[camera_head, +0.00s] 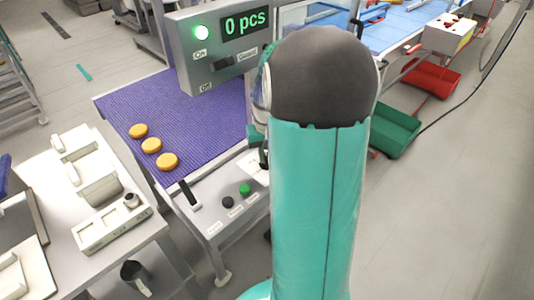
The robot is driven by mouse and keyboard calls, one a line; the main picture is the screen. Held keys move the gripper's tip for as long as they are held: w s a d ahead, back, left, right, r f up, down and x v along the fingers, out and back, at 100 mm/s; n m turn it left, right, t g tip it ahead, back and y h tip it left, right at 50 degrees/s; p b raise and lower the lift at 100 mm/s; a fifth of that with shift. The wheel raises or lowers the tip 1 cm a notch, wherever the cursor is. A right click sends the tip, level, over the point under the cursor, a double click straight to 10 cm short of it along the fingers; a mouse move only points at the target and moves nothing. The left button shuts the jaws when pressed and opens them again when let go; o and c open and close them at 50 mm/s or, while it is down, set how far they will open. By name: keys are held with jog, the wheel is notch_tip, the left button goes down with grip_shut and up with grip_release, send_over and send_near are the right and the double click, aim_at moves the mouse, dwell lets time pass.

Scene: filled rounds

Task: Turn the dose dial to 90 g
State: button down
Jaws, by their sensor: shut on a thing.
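My gripper (263,148) shows only in part as a dark shape at the left edge of my own teal arm. It is shut, low over the far right part of the grey control panel (212,222), by a pale plate (254,167). The thing between its fingers, which seems to be the dose dial, is hidden by the gripper and arm, so its pointer and setting cannot be read. The panel also bears a black lever (189,194), a black button (227,202) and a green button (245,190).
A purple conveyor belt (190,105) carries three orange rounds (151,146). A grey display box (215,50) reads "0 pcs" with a lit green lamp. A white bench device (112,222) stands left.

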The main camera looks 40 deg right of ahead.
aim_at(267, 157)
jog(key=c, duration=1.3)
grip_release()
jog(key=shift+r, duration=0.1)
notch_tip(267, 157, up, 14)
jog(key=shift+f, duration=0.15)
